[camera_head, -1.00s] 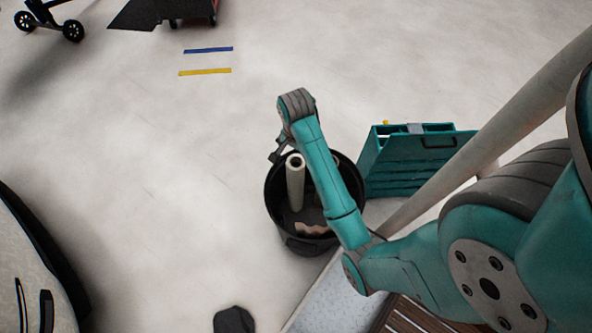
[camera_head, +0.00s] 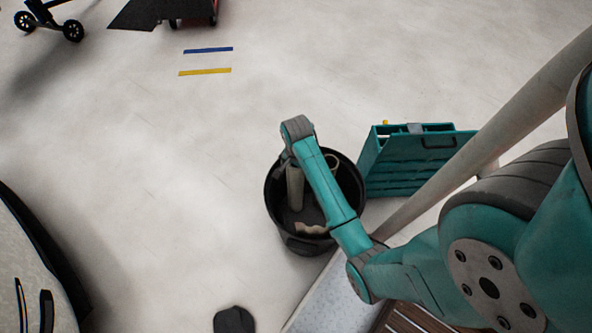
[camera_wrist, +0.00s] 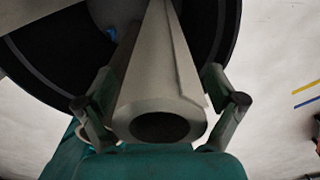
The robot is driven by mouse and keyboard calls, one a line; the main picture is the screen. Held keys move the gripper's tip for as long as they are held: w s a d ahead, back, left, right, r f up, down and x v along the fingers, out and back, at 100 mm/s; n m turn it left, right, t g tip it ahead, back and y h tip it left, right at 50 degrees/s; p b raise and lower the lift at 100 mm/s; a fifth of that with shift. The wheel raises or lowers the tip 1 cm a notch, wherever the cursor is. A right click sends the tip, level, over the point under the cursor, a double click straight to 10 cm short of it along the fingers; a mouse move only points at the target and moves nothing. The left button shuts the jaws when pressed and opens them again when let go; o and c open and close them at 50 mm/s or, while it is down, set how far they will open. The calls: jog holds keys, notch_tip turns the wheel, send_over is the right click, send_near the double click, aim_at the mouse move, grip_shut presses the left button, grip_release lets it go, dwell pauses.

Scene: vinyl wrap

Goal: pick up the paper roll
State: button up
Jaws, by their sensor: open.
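The paper roll (camera_head: 296,190) is a pale hollow tube standing in a black bin (camera_head: 272,212), partly covered by my arm in the head view. In the wrist view the roll (camera_wrist: 155,70) runs up the middle, its open end facing the camera. My gripper (camera_wrist: 158,76) is open, with one finger on each side of the roll. I cannot tell whether either finger touches it. In the head view the gripper is mostly hidden behind my arm at the roll's top.
Another pale roll end (camera_head: 333,160) and crumpled scraps (camera_head: 312,228) show inside the bin. A teal box (camera_head: 410,165) stands close to the bin's right. A dark object (camera_head: 233,319) lies on the floor below. The floor left of the bin is clear.

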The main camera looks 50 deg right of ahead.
jog(key=c, duration=1.7)
